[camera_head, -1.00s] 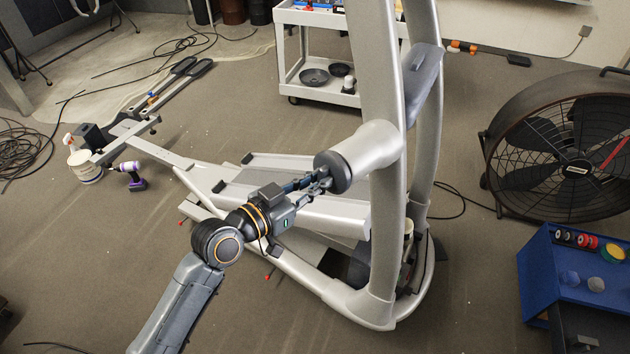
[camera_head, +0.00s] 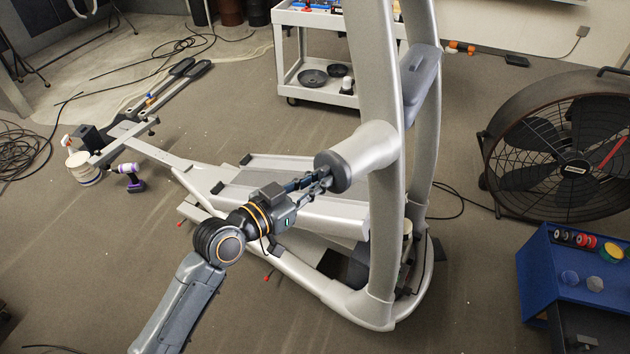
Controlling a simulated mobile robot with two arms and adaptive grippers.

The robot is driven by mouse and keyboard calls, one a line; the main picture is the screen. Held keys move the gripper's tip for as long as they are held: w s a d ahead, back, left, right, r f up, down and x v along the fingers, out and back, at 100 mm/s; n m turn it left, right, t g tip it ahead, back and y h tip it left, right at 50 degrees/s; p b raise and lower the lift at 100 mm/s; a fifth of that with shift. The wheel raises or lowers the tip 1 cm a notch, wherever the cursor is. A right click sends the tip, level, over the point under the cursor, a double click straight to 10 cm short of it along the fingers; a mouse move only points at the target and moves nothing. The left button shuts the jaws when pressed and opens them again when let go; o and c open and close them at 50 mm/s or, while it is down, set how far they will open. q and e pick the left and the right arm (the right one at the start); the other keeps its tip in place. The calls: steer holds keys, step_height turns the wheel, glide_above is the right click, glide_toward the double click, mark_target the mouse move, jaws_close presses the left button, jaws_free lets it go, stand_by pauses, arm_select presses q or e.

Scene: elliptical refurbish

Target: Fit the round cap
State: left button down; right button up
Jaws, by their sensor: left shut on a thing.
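The round cap (camera_head: 333,172) is a dark grey disc at the left end of the short silver tube (camera_head: 368,148) that juts from the elliptical's frame (camera_head: 381,235). It sits against the tube's end; whether it is fully seated I cannot tell. My left gripper (camera_head: 322,181) comes in from the lower left, and its fingers are shut on the cap's near-left side. The fingers partly cover the cap's left edge. My right gripper does not show.
A large black fan (camera_head: 560,145) stands at the right, above a blue tool cart (camera_head: 570,290). A white cart (camera_head: 317,85) stands behind the frame. A purple drill (camera_head: 131,177), a tub (camera_head: 84,168) and cables lie at the left.

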arm_select(q)
steer(key=shift+w+d, duration=0.2)
stand_by(0.4)
steer(key=c, duration=1.3)
jaws_free()
steer(key=v, duration=1.2)
steer(key=shift+d, duration=0.1)
